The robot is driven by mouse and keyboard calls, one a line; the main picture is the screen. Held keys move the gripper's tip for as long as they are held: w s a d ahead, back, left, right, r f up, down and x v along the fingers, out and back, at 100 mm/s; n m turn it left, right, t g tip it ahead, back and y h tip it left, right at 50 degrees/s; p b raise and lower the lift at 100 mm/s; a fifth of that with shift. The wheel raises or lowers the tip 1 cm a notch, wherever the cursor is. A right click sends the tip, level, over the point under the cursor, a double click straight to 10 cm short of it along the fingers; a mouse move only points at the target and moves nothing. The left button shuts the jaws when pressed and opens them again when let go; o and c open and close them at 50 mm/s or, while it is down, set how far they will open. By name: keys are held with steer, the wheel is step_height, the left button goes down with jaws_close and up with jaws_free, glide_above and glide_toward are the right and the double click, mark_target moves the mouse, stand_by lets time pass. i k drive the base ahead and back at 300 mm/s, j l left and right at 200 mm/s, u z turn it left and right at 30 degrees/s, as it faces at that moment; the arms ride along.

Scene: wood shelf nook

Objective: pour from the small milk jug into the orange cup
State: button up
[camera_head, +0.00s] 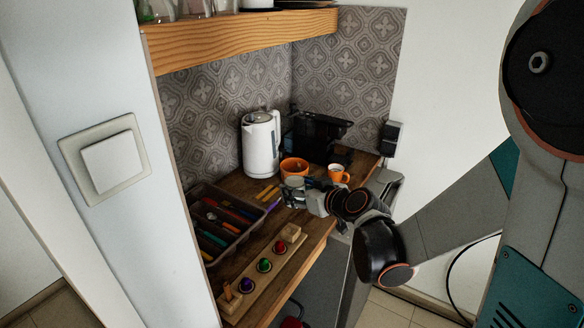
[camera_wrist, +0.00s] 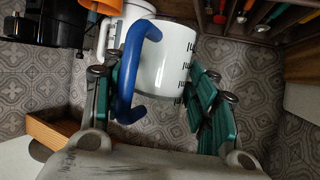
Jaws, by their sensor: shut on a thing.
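The small milk jug (camera_wrist: 165,62) is white with a blue handle and black marks on its side. In the wrist view it sits between the green finger pads of my gripper (camera_wrist: 160,100), which is shut on it. In the head view my gripper (camera_head: 298,194) is above the wooden counter, in front of an orange bowl and left of the orange cup (camera_head: 338,174). The cup stands upright on the counter near its right end; its inside looks pale. The jug is small and partly hidden by my gripper in the head view, and its contents and exact tilt cannot be told.
The orange bowl (camera_head: 294,166) stands just behind my gripper. A white kettle (camera_head: 261,144) and a black appliance (camera_head: 317,137) stand at the back. A cutlery tray (camera_head: 208,262) and a wooden peg board (camera_head: 254,287) lie at the left and front. A wooden shelf (camera_head: 240,38) hangs above.

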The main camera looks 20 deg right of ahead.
mark_target(339, 176)
steer(key=i+l+u, duration=0.2)
steer(key=l, duration=0.5)
steer(key=i+l+u, duration=0.1)
steer(key=l+u, duration=0.15)
steer(key=l, duration=0.5)
steer(key=l+u, duration=0.2)
steer(key=l, duration=0.5)
steer(key=i+j, duration=0.35)
steer(key=i, duration=0.05)
